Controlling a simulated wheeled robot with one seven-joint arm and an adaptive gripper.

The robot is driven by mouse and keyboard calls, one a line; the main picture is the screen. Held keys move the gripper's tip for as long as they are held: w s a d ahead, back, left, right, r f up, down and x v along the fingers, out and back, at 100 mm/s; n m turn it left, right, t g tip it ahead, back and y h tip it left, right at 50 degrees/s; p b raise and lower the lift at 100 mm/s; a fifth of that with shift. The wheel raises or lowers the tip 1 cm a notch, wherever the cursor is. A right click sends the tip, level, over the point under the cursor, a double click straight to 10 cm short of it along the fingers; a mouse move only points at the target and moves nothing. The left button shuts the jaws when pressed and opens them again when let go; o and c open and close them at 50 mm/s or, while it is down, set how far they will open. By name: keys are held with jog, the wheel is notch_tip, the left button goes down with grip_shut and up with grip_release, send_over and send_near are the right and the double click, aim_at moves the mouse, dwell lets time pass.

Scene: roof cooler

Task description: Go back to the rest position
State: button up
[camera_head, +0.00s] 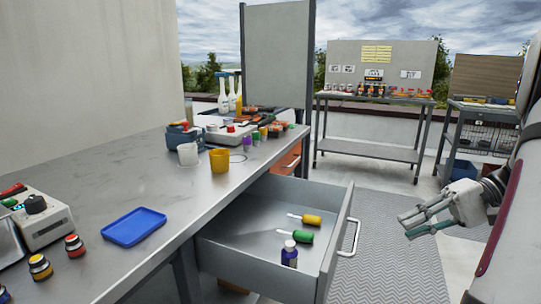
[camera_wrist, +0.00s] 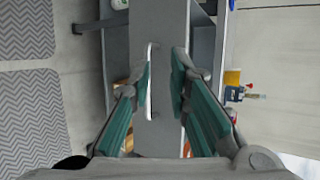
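My gripper (camera_head: 406,224) is at the right of the head view, in the air to the right of the pulled-out drawer. Its two teal-padded fingers are apart, with nothing held. In the wrist view the gap between the fingertips (camera_wrist: 163,67) is empty. The pale drawer handle (camera_wrist: 150,80) shows beyond them, close to the left finger in the picture. In the head view that handle (camera_head: 350,238) is clear of my gripper.
The open drawer (camera_head: 225,249) holds a yellow-handled tool (camera_head: 311,219), a green-handled tool (camera_head: 303,236) and a dark blue bottle (camera_head: 289,255). A blue tray (camera_head: 134,227) and cups stand on the workbench (camera_head: 112,170). Shelved tables stand behind. Floor mats (camera_head: 385,260) are clear.

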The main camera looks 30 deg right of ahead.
jog(key=a+r+n+g+h, duration=0.2)
jog(key=a+g, duration=0.1)
jog(key=a, duration=0.7)
jog(key=a+r+n+g+h, duration=0.1)
jog(key=a+r+g, duration=0.25)
jog(key=a, duration=0.65)
jog(key=s+a+f+n+h, duration=0.45)
jog(key=s+a+h, duration=0.35)
jog(key=s+a, duration=0.4)
notch_tip(320, 180, up, 29)
jog(key=d+t+p, duration=0.1)
jog(key=t+p, duration=0.3)
jog(key=p, duration=2.3)
jog(key=shift+s+d+f, duration=0.15)
jog(key=shift+s+d, duration=0.15)
jog(key=shift+d, duration=0.1)
jog(key=shift+n+t, duration=0.25)
